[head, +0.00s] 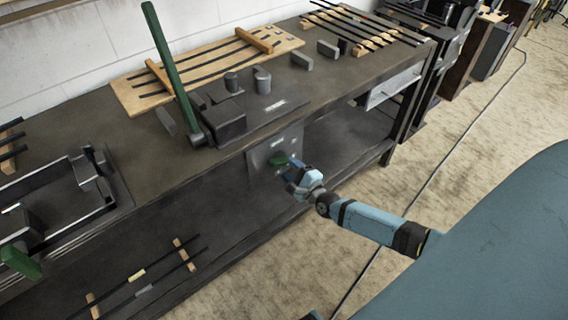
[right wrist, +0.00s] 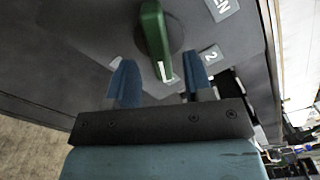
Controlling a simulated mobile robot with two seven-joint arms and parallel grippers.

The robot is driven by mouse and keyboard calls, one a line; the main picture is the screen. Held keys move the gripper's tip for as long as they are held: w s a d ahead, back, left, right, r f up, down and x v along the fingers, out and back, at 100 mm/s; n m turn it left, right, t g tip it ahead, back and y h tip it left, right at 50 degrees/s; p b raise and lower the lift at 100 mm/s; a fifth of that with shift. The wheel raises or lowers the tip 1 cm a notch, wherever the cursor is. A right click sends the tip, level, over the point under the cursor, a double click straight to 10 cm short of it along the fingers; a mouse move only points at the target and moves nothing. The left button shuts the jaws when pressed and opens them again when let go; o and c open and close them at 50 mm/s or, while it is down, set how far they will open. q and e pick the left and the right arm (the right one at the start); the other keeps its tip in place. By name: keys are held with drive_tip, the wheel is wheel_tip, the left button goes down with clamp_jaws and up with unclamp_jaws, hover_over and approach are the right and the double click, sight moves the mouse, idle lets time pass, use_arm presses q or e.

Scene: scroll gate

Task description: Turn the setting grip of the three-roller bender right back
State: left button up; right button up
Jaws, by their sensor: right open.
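The setting grip is a green bar knob (head: 280,160) on a grey panel (head: 261,163) on the front of the bench. In the right wrist view the green grip (right wrist: 153,35) has a white mark at its near end. My right gripper (right wrist: 156,72) is open, with its blue fingers on either side of the grip's near end and apart from it. In the head view my right gripper (head: 292,172) is just in front of the panel. A plate marked 2 (right wrist: 210,56) lies to the grip's right. The bender's rollers (head: 262,80) stand above the panel. My left gripper is out of view.
A long green lever (head: 172,70) rises from the bender on the bench (head: 330,75). A wooden rack with dark bars (head: 205,68) lies behind it. Another machine with a green handle (head: 20,262) is at the left. The floor in front of the bench is free.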

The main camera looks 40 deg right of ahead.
sight(285, 164)
drive_tip(key=shift+w+a, duration=0.15)
drive_tip(key=shift+w, duration=1.6)
clamp_jaws()
